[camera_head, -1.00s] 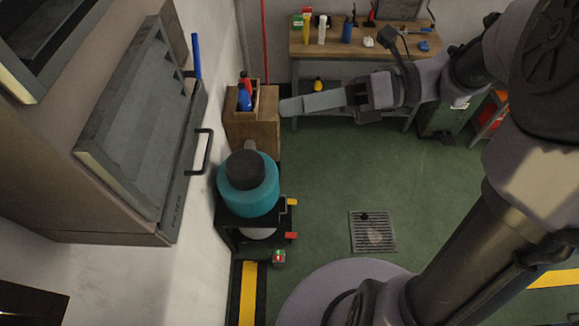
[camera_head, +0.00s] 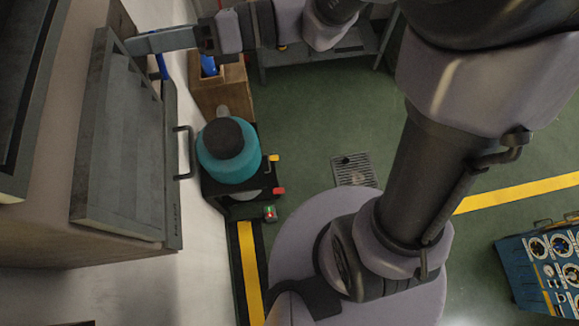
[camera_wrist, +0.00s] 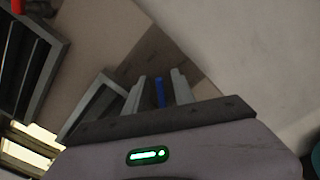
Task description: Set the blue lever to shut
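The blue lever (camera_head: 162,66) is on the side of the grey wall unit (camera_head: 120,150) at the left in the head view, partly hidden by my gripper. My gripper (camera_head: 131,44) reaches left across the lever's upper part there. In the wrist view the lever (camera_wrist: 159,92) shows as a thin blue bar in the gap between the two grey fingers of my gripper (camera_wrist: 158,76). The fingers stand apart, with visible space on both sides of the lever. I cannot tell how deep the lever sits between them.
A black handle (camera_head: 184,152) sticks out from the unit's front. A blue gauge cart (camera_head: 540,265) is at the lower right.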

